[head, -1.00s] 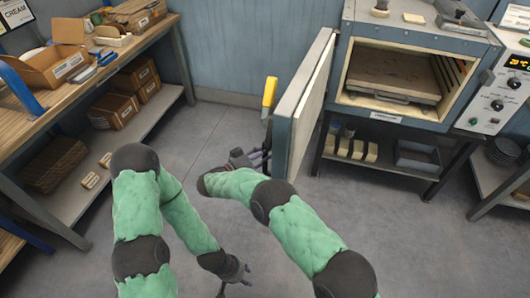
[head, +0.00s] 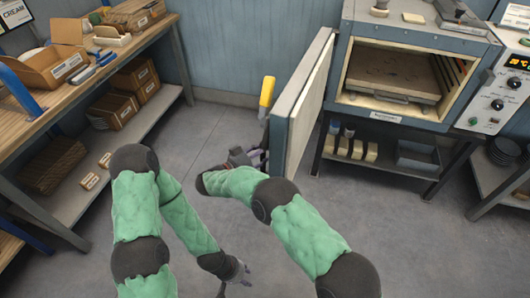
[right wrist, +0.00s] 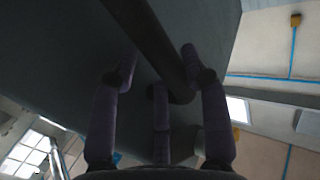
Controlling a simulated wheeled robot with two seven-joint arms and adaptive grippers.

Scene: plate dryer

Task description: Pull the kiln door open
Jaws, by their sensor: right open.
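The kiln (head: 398,115) stands at the upper right with its chamber open to view. Its door (head: 310,85) is swung wide to the left, standing out from the kiln. A yellow grip (head: 266,92) shows on the door's outer side. My right gripper (head: 250,155) is at that outer side, partly hidden by my arm and the door. In the right wrist view a dark bar (right wrist: 155,40) runs between its open fingers (right wrist: 160,85) beside the dark door face; I cannot tell if they touch. My left gripper (head: 236,280) hangs low, open and empty, above the floor.
A workbench (head: 60,100) with cardboard boxes and a lower shelf stands on the left. A control box (head: 500,95) is right of the kiln. Below the kiln, a stand holds small blocks and a grey bin (head: 418,155). The floor between bench and kiln is clear.

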